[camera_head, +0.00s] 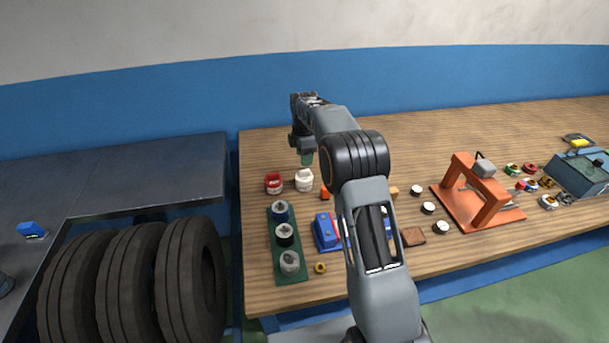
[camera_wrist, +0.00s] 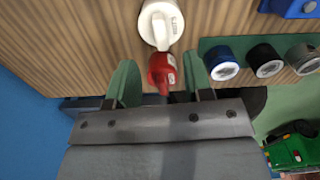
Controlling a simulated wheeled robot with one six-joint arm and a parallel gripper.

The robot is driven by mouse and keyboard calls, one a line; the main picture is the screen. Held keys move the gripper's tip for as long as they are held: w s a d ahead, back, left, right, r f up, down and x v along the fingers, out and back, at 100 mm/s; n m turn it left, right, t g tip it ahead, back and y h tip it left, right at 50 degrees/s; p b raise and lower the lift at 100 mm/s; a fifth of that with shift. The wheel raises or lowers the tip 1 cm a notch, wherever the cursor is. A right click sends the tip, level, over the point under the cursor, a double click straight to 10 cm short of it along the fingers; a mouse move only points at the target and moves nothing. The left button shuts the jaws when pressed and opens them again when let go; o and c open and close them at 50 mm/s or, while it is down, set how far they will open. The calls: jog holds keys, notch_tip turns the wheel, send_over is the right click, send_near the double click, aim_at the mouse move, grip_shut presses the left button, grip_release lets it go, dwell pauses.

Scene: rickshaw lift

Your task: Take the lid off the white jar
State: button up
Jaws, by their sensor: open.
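The white jar (camera_head: 304,180) stands upright on the wooden table, just right of a red jar (camera_head: 273,183). In the wrist view the white jar (camera_wrist: 160,22) is at the top middle, beyond the fingertips. Its lid cannot be told apart from its body. My gripper (camera_head: 306,158) hangs above and behind the white jar in the head view. Its green finger pads (camera_wrist: 160,80) are spread apart and hold nothing. The red jar (camera_wrist: 162,70) shows in the gap between them; whether it is at finger height cannot be told.
A green rack (camera_head: 288,240) with blue, black and grey round items stands in front of the jars. A blue box (camera_head: 326,232) and an orange frame (camera_head: 480,195) are to the right. The table is clear behind the jars, towards the blue wall.

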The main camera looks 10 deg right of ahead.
aim_at(304, 170)
jog(key=shift+f+p, duration=0.7)
jog(key=shift+f, duration=2.85)
grip_shut()
